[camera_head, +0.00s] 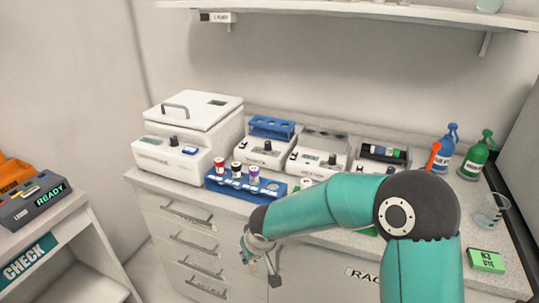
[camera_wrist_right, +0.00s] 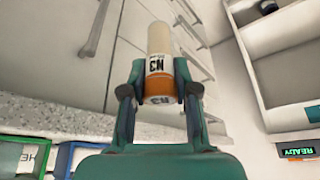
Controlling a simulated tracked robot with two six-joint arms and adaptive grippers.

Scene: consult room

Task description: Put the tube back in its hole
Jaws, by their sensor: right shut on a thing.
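My right gripper (camera_head: 259,260) hangs in front of the drawers, below the counter's front edge, in the head view. The blue tube rack (camera_head: 225,184) stands at the counter's front edge, left of and behind my right forearm. It holds tubes with red (camera_head: 219,161), dark (camera_head: 236,166) and purple (camera_head: 254,170) caps. Its right end is close to my arm. My left gripper is out of view.
A white lidded machine (camera_head: 168,158) stands left of the rack. Several small white devices stand behind it, one carrying an empty-looking blue rack (camera_head: 271,126). Blue (camera_head: 446,150) and green (camera_head: 477,158) bottles, a beaker (camera_head: 489,210) and a green box (camera_head: 486,260) are at right.

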